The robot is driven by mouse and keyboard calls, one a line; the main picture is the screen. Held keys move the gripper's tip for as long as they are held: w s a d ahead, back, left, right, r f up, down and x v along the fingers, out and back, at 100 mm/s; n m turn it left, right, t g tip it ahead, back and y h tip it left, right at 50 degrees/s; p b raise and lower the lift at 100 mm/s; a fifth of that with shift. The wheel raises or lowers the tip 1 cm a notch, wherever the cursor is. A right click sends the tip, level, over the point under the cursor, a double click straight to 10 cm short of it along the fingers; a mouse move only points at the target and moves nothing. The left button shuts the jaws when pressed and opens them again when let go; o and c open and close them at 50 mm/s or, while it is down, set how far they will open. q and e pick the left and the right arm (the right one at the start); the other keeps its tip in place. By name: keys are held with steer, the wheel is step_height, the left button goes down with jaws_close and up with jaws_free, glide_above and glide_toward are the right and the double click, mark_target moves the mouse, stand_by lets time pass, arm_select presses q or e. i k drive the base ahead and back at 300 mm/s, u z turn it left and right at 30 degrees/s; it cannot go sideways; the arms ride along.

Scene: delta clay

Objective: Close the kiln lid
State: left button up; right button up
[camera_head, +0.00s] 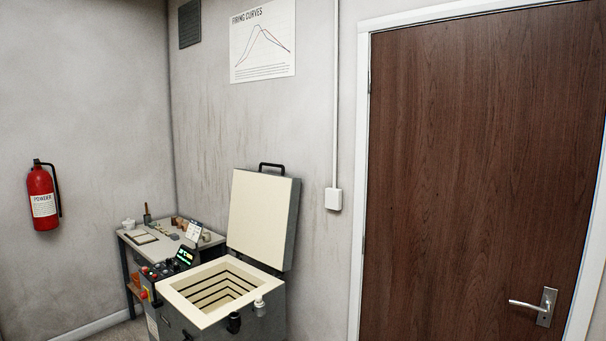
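The kiln (268,323) stands at the lower middle of the head view, a grey box with a cream rim and a dark-grooved square chamber. Its lid (262,216) is open, standing nearly upright at the back, with the cream inner face toward me. A black handle (272,165) sits on the lid's top edge. The chamber looks empty as far as I can see into it. Neither of my grippers shows in this view.
A small table (130,243) with pots and tools stands left of the kiln. A control panel (170,266) with a lit display is on the kiln's left. A brown door (480,170) is on the right. A red extinguisher (42,197) hangs on the left wall.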

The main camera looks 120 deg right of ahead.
mark_target(263, 213)
steer(key=z, duration=4)
steer(key=i, duration=1.3)
